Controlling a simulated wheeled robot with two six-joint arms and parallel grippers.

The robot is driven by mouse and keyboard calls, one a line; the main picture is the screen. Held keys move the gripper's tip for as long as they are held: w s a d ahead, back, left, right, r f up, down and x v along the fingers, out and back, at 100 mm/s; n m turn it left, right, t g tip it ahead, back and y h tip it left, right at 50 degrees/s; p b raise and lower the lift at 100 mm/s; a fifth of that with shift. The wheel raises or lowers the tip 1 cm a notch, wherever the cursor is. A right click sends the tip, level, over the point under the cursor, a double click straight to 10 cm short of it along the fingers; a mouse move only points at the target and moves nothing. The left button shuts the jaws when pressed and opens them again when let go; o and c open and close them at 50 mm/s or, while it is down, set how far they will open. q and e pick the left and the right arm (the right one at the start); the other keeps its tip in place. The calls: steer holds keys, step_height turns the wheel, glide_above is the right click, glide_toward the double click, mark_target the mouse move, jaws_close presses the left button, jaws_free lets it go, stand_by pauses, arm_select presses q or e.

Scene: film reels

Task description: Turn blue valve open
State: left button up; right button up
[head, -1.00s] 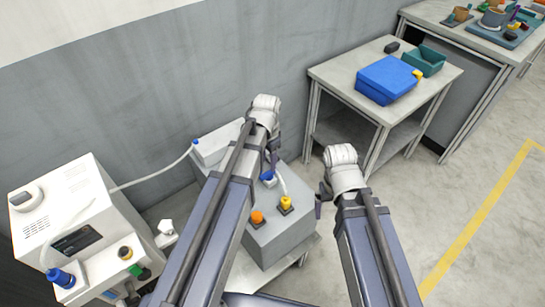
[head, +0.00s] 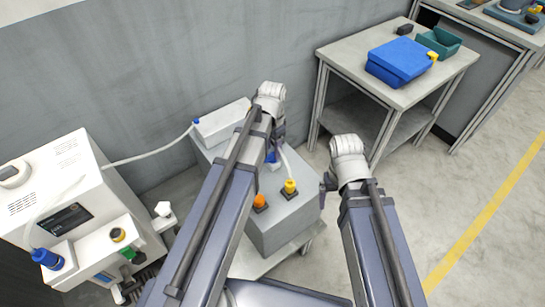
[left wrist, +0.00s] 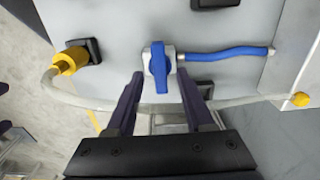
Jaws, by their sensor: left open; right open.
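The blue valve (left wrist: 158,68) has a blue lever handle on a pale fitting, joined to a blue hose on its right in the left wrist view. It is partly hidden by my left arm in the head view (head: 271,157). My left gripper (left wrist: 159,75) is open, with one fingertip on each side of the handle and gaps visible. I cannot tell whether the fingertips reach down to the handle's depth. My left gripper also shows in the head view (head: 276,143). My right gripper (head: 327,183) is open and empty, beside the grey box (head: 282,228).
A yellow fitting (head: 290,187) and an orange knob (head: 259,202) stand on the grey box near the valve. A white machine (head: 65,190) stands at left, with a pale hose leading to a white box (head: 222,122). A table (head: 395,93) with a blue case (head: 398,62) stands behind right.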

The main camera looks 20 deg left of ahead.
arm_select(q)
step_height(320, 180, down, 2)
steer(key=shift+b, duration=0.5)
steer(key=shift+r, duration=0.1)
steer(key=shift+c, duration=0.4)
jaws_close()
